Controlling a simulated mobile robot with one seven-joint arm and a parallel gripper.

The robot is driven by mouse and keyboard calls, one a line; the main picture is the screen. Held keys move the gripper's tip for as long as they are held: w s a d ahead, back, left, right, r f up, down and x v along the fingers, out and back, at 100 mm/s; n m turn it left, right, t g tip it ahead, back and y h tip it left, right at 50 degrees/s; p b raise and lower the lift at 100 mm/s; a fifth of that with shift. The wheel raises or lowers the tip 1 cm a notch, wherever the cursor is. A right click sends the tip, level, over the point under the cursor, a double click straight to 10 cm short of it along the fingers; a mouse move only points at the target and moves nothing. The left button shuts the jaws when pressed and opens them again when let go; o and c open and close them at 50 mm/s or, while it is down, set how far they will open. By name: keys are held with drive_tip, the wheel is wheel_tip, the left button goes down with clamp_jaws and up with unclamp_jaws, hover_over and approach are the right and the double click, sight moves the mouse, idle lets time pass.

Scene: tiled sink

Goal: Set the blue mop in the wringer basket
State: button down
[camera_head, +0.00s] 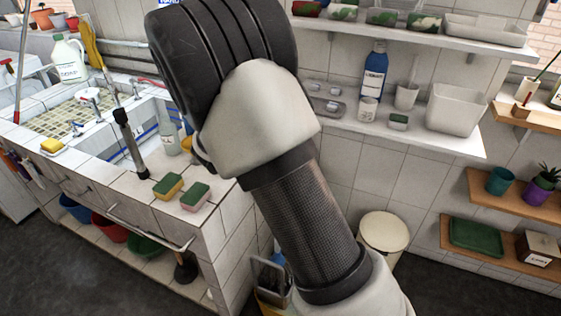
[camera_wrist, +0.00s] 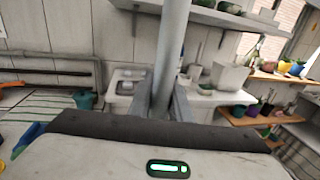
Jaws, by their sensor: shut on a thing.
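In the wrist view my gripper (camera_wrist: 162,100) is shut on a grey upright pole (camera_wrist: 172,50), which runs up out of the top of the picture. It looks like a mop handle. No mop head shows, so I cannot confirm that it is the blue mop. In the head view my arm hides the gripper and the pole. A grey wringer basket (camera_head: 268,272) appears to sit on a yellow bucket (camera_head: 268,302) on the floor beside the tiled counter. My arm covers part of both.
The tiled sink counter (camera_head: 225,215) holds two sponges (camera_head: 168,186) and a spray bottle (camera_head: 168,130). A white bin (camera_head: 384,232) stands right of my arm. Wall shelves (camera_head: 440,133) with bottles and tubs lie to the right. Dark floor (camera_head: 430,285) is open at lower right.

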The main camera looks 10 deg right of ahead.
wheel_tip(320, 180, down, 13)
drive_tip(key=shift+b, duration=0.45)
drive_tip(key=c, duration=2)
unclamp_jaws()
drive_tip(key=shift+f, duration=0.1)
drive_tip(key=o, duration=0.4)
drive_tip(key=shift+c, duration=0.2)
